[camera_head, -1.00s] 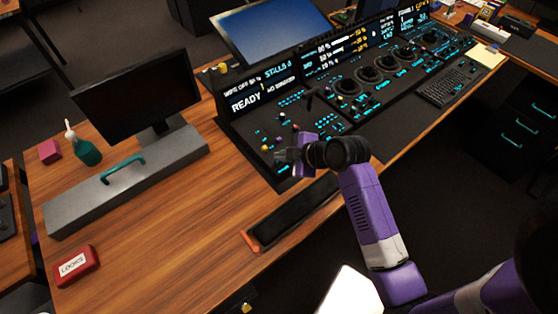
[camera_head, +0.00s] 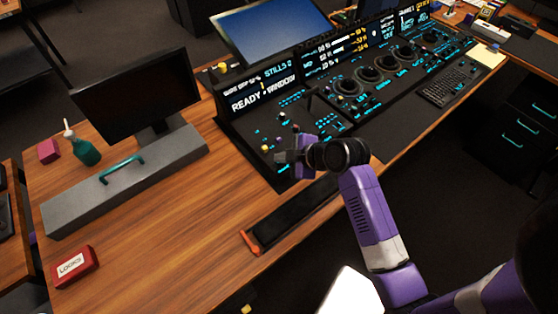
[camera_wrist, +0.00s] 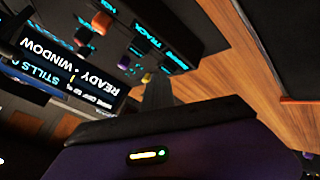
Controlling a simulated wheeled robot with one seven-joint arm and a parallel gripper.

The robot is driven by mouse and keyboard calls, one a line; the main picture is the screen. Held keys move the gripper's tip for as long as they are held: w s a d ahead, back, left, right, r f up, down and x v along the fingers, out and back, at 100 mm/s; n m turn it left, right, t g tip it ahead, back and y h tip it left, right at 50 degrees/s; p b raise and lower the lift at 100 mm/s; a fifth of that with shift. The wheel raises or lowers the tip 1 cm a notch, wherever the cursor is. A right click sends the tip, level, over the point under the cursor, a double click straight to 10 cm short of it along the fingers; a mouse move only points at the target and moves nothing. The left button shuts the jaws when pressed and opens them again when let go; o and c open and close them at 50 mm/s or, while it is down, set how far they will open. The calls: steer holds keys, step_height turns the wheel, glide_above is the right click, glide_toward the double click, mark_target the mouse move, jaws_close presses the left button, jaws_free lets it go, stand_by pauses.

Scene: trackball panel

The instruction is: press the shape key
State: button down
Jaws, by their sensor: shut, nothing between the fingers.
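The control panel (camera_head: 300,135) is dark, with cyan lettering, small knobs and several ringed trackballs. No key on it can be read as the shape key at this size. My gripper (camera_head: 279,157) is shut and empty over the front of the panel's left section, near a yellow-topped knob (camera_head: 265,149). Whether it touches the panel cannot be told. The left display (camera_wrist: 70,65) reads READY and WINDOW, with STILLS above.
A black wrist-rest pad (camera_head: 290,215) lies along the desk's front edge. A grey box with a teal handle (camera_head: 122,168), a monitor (camera_head: 135,92), a green bottle (camera_head: 85,150) and a red LOOKS box (camera_head: 75,267) stand left. A keyboard (camera_head: 448,87) is at the right.

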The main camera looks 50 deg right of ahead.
mark_target(282, 166)
stand_by(0.3)
steer(key=shift+r+p, duration=0.9)
step_height(282, 166, up, 5)
steer(key=p, duration=0.4)
stand_by(0.9)
